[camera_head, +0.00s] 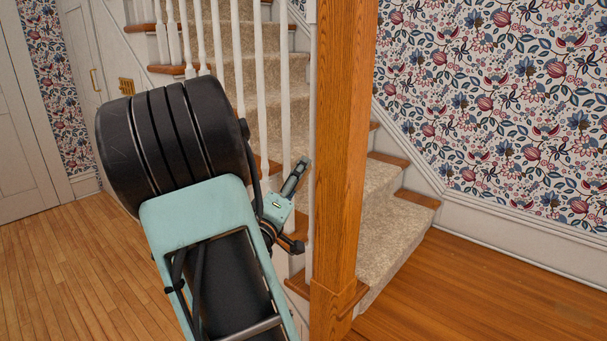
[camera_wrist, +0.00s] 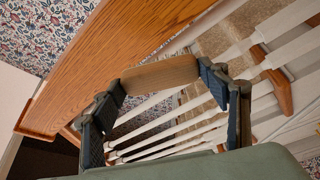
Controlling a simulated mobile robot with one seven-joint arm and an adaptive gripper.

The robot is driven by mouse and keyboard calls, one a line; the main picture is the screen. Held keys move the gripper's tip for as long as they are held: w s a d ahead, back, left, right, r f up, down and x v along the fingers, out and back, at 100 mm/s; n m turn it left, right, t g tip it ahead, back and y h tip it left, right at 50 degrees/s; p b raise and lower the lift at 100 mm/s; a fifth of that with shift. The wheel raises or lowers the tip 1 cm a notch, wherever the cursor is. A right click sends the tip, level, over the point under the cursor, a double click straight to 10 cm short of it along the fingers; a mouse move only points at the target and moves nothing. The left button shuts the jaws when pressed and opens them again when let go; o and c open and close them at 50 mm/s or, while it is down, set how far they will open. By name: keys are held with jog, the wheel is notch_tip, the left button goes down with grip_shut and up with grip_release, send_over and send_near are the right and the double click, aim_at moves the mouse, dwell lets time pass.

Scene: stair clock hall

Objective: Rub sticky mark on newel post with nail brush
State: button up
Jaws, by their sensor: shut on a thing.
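The newel post (camera_head: 343,150) is a square, orange-brown wooden post at the foot of the stairs. In the wrist view the post (camera_wrist: 105,62) runs diagonally across the left. My gripper (camera_wrist: 166,86) is shut on the nail brush (camera_wrist: 160,74), a light-brown wooden block held crosswise between the fingertips. The brush's left end overlaps the post's edge in that view; I cannot tell whether it touches. Its bristles are not visible. In the head view my gripper (camera_head: 294,210) is just left of the post, and the brush is hidden. I see no sticky mark on the visible post faces.
White balusters (camera_head: 260,90) stand close behind my gripper. Carpeted stairs (camera_head: 385,220) with wooden tread ends rise behind the post. Flowered wallpaper (camera_head: 500,90) covers the right wall. The wooden floor (camera_head: 70,270) is clear at left, with a door (camera_head: 20,140) beyond.

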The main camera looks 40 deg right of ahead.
jog(key=shift+a, duration=0.45)
jog(key=shift+s+a+p, duration=0.2)
jog(key=shift+a+p, duration=0.35)
jog(key=shift+a, duration=0.9)
